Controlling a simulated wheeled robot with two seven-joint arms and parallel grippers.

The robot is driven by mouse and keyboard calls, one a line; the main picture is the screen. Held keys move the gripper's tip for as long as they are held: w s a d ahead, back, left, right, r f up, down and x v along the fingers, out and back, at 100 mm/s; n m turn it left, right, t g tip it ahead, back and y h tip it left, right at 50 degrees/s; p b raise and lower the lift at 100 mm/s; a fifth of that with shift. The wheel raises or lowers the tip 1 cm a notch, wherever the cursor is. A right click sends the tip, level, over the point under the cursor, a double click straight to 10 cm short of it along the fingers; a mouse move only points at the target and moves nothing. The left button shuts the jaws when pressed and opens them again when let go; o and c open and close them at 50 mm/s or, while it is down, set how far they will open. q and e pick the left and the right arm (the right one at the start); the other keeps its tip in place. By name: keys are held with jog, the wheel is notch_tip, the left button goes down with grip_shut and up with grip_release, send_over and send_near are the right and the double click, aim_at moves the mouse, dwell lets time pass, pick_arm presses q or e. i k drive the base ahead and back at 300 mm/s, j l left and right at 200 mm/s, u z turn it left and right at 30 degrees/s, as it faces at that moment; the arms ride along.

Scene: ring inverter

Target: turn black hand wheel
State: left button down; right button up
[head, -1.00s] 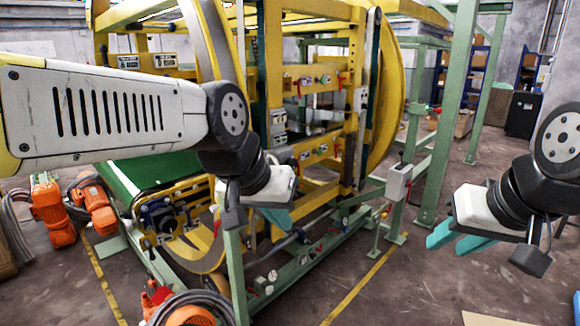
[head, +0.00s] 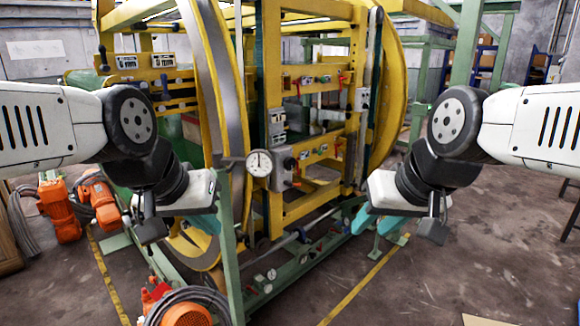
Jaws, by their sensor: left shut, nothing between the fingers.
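The black hand wheel cannot be made out now; the low front of the yellow ring machine (head: 205,60), where a dark round part showed earlier, is largely covered by my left arm and gripper. My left gripper (head: 207,223) has teal fingers, shut and empty, in front of the lower part of the big yellow ring. My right gripper (head: 378,221) is in front of the machine's right side. Its two teal fingers are apart with nothing seen between them.
Orange motors (head: 58,207) lie on the floor at left. An orange reel with grey cable (head: 187,308) is at the bottom.

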aim_at(289, 163)
jog(key=i+j, duration=0.1)
jog(key=j, duration=0.35)
jog(key=i+j, duration=0.1)
jog(key=j, duration=0.8)
jog(key=i+j, duration=0.15)
jog(key=j, duration=0.35)
jog(key=i+j, duration=0.1)
jog(key=j, duration=0.35)
jog(key=k+l, duration=0.1)
jog(key=l, duration=1.95)
